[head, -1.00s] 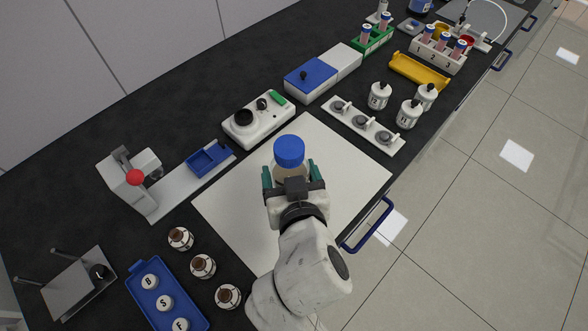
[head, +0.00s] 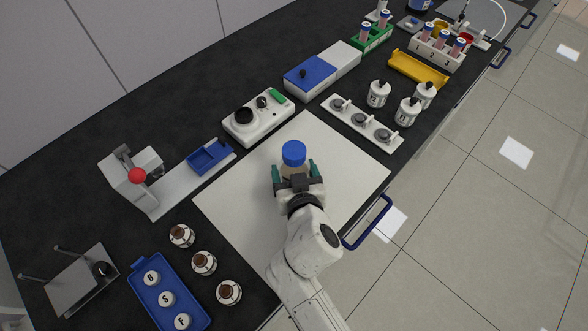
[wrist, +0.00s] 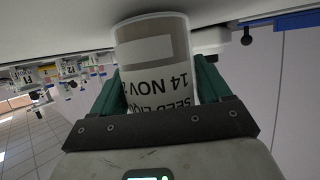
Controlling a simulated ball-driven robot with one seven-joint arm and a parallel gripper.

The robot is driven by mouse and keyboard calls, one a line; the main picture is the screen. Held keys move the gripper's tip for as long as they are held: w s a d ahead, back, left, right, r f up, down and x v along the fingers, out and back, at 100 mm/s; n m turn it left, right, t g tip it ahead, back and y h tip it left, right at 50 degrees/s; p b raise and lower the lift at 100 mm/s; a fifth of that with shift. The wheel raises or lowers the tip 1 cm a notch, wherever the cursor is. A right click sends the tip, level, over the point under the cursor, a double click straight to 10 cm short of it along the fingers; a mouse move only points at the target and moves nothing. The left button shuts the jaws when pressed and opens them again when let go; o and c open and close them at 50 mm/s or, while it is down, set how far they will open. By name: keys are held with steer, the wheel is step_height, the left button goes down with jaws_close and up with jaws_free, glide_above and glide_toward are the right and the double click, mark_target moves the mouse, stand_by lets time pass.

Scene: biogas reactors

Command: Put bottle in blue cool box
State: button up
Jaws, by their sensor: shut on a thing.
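A white device with a black dial (head: 258,118) stands behind the mat. A rack with round clips (head: 361,122) and white bottles (head: 408,111) are at right. A press with a red ball (head: 137,176), brown-capped bottles (head: 204,262) and a blue tray (head: 140,265) are at left.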

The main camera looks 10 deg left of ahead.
steer(key=shift+f, duration=0.1)
steer(key=o, duration=1.3)
steer(key=shift+o, duration=0.2)
steer(key=b+v, duration=0.1)
steer(key=v, duration=1.1)
steer(key=shift+r, duration=0.2)
